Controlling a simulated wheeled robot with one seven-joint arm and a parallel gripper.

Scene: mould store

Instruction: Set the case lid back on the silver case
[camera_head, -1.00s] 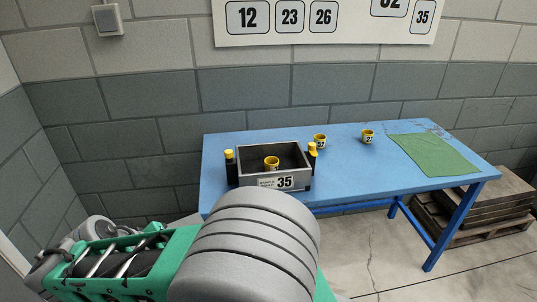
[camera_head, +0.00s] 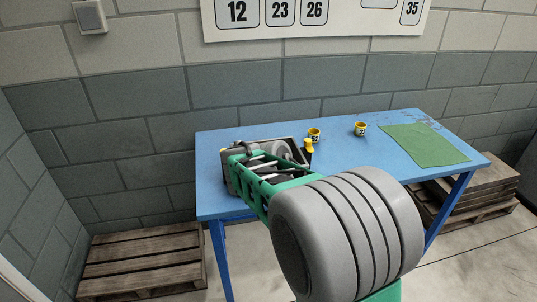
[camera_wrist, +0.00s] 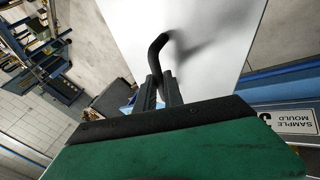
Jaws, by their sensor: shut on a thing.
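The case lid (camera_wrist: 205,45) is a pale flat panel with a black curved handle (camera_wrist: 156,55), filling the upper middle of the wrist view. My gripper (camera_wrist: 160,88) is shut on that handle. The silver case is on the blue table, mostly hidden behind my arm in the head view. In the wrist view, its label (camera_wrist: 303,122), reading "SAMPLE MOULD", shows upside down at the right edge. A black and yellow clasp (camera_head: 308,147) stands at the case's right side. My gripper is over the case area; the gap between lid and case cannot be judged.
Wooden pallets (camera_head: 145,262) lie on the floor at left and right.

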